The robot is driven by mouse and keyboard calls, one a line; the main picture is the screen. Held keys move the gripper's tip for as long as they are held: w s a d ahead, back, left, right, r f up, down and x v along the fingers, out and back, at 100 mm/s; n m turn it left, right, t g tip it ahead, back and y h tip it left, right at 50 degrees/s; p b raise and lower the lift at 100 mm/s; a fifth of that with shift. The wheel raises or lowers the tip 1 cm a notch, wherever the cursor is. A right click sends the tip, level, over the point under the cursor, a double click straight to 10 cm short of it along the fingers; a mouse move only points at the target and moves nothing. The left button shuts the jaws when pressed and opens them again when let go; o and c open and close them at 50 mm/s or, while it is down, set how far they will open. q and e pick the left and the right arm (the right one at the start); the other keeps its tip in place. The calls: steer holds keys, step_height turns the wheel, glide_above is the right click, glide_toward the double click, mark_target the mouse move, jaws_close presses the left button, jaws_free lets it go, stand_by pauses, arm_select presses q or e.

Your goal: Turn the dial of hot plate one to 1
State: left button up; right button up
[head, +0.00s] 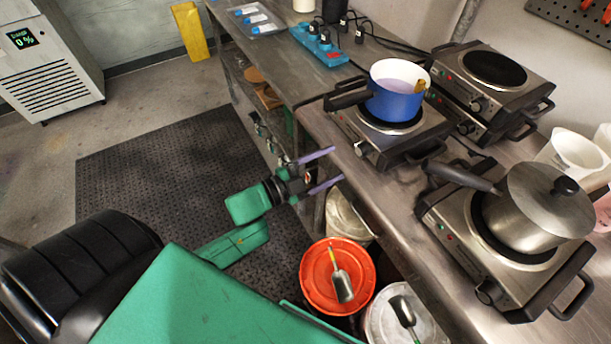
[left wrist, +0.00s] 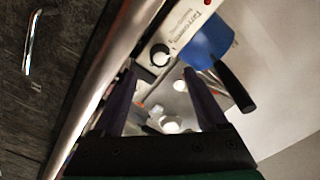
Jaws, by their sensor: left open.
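The hot plate under the blue pot (head: 395,92) has a round dark dial (head: 362,148) on its front, near the counter edge. In the left wrist view the same dial (left wrist: 160,55) sits on a light panel beyond the fingertips; its setting is too small to read. My left gripper (head: 332,169) is open and empty, beside the counter edge to the left of this dial and apart from it. Its two purple fingers (left wrist: 163,80) are spread in the left wrist view. No number naming hot plate one is legible. My right gripper is not in view.
Another hot plate (head: 451,235) bears a lidded steel saucepan (head: 528,215). Unused stacked hot plates (head: 518,92) stand at the back. An orange bucket lid (head: 318,281) with a scoop lies below the counter (head: 405,205).

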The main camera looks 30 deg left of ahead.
arm_select(q)
steer(key=v, duration=0.7)
steer(key=shift+b, duration=0.35)
steer(key=shift+s+a, duration=0.1)
steer(key=s+a+f+n+g+y, duration=0.1)
steer(key=s+a+f+n+y, duration=0.2)
steer(key=f, duration=0.6)
steer(key=a+f+n+g+y, duration=0.25)
steer(key=a+f, duration=0.25)
steer(key=f, duration=0.4)
steer(key=s+a+f+n+g+y, duration=0.1)
steer(key=s+a+f+n+y, duration=0.15)
steer(key=f, duration=0.75)
steer(key=s+d+f+n+g+y, duration=0.1)
steer(key=s+d+f+n+g, duration=0.2)
steer(key=s+f+g, duration=0.6)
steer(key=s+f+n, duration=0.2)
steer(key=s+f, duration=0.8)
steer(key=s, duration=0.3)
steer(key=shift+s+f+n+y, duration=0.15)
steer(key=shift+f+n+y, duration=0.05)
steer(key=shift+n+y, duration=0.2)
steer(key=shift+d+g, duration=0.15)
steer(key=shift+g, duration=0.1)
